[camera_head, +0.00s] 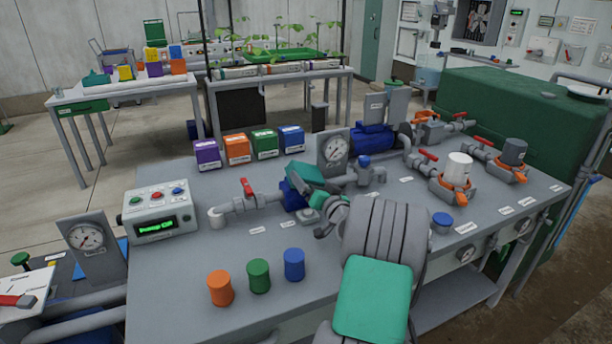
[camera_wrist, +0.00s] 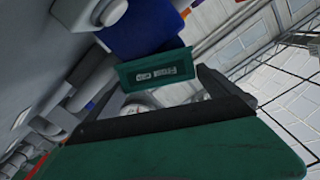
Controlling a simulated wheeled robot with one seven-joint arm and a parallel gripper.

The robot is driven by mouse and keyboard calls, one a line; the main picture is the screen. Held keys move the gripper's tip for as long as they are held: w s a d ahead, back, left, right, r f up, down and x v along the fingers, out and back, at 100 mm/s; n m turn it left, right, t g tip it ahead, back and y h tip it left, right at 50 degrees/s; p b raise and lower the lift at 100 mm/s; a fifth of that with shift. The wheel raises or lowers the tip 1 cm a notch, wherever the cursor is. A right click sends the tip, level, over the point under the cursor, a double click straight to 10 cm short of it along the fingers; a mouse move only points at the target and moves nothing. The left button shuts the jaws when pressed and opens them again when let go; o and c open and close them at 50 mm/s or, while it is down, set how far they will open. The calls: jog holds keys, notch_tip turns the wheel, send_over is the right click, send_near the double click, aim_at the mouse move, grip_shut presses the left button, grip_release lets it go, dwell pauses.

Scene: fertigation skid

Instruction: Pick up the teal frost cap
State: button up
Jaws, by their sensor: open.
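The teal frost cap (camera_wrist: 153,70) shows in the wrist view as a teal block with a small pale label, in front of a blue motor body (camera_wrist: 140,30). In the head view a teal block, likely the same cap (camera_head: 304,172), shows at the blue pump in the middle of the grey bench. My gripper (camera_head: 308,204) is close in front of it, partly hidden by my own wrist. The jaws are open, with dark fingers reaching towards the cap in the wrist view. Whether the cap lies fully between them cannot be told.
Purple, orange, green and blue boxes (camera_head: 250,146) stand behind the pump. A gauge (camera_head: 334,150) and pipes are close to the right. A red-handled valve (camera_head: 248,188) and a control box (camera_head: 160,213) are left. Orange, green and blue cylinders (camera_head: 258,276) stand at the front.

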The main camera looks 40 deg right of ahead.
aim_at(307, 173)
jog(key=x, duration=0.5)
jog(key=shift+s+d+r, duration=0.1)
jog(key=shift+d+r, duration=0.05)
jog(key=shift+d, duration=0.1)
jog(key=shift+s, duration=0.1)
jog(key=c, duration=1.5)
